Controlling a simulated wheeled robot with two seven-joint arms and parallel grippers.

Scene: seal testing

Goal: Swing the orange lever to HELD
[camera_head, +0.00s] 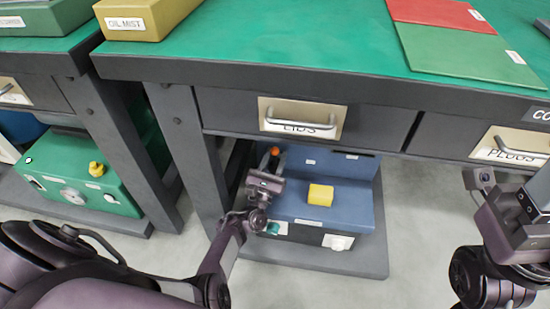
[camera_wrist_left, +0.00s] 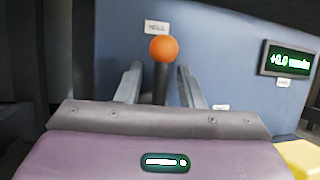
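The orange lever knob (camera_wrist_left: 163,48) stands on a dark stem on the blue tester in the left wrist view. A HELD label (camera_wrist_left: 156,27) is on the blue panel just above and behind the knob. My left gripper (camera_wrist_left: 160,75) is open, with one finger on each side of the stem and a gap to each. In the head view the orange knob (camera_head: 275,151) shows just beyond my left gripper (camera_head: 270,165), low under the bench. The lever's base is hidden. My right gripper (camera_head: 480,180) is at the right edge, away from the tester; its fingers are unclear.
The blue tester (camera_head: 345,212) sits on a low grey shelf (camera_head: 360,260) and carries a yellow block (camera_head: 320,194). A small display (camera_wrist_left: 288,60) is at right. The LIDS drawer (camera_head: 300,118) and bench edge hang above. A green unit (camera_head: 80,180) stands left.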

